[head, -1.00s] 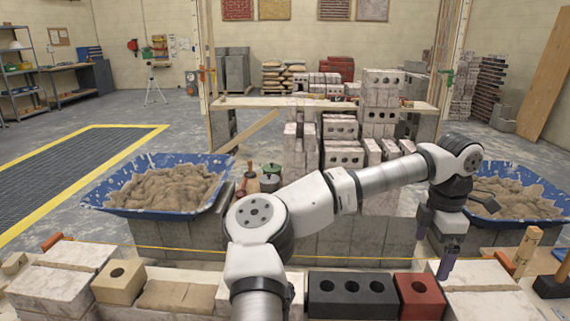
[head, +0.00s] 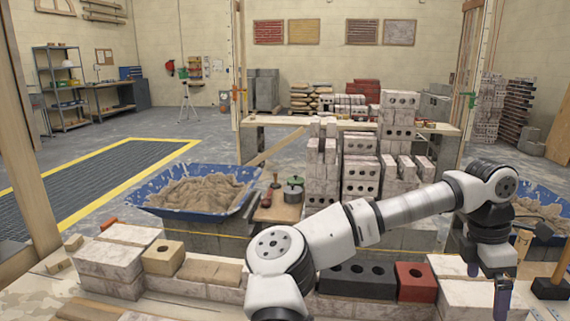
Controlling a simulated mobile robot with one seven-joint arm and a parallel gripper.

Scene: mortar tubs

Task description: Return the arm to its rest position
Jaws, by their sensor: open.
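My arm rises from the bottom middle of the head view and reaches to the right. My gripper (head: 503,296) hangs down at the lower right, above or in front of the pale blocks (head: 470,291) there. It is open, and I see nothing between its fingers. Its fingertips are near the bottom edge of the picture. A blue mortar tub (head: 240,212) heaped with mortar (head: 195,193) stands left of my arm. A second blue tub (head: 560,203) with mortar is at the right, partly hidden behind my wrist.
A dark block with holes (head: 356,282) and a red block (head: 416,283) lie on the near wall beside my arm. Pale blocks (head: 110,263) are at the left. Stacked bricks (head: 360,170) stand behind. Open floor (head: 215,140) lies at the back left.

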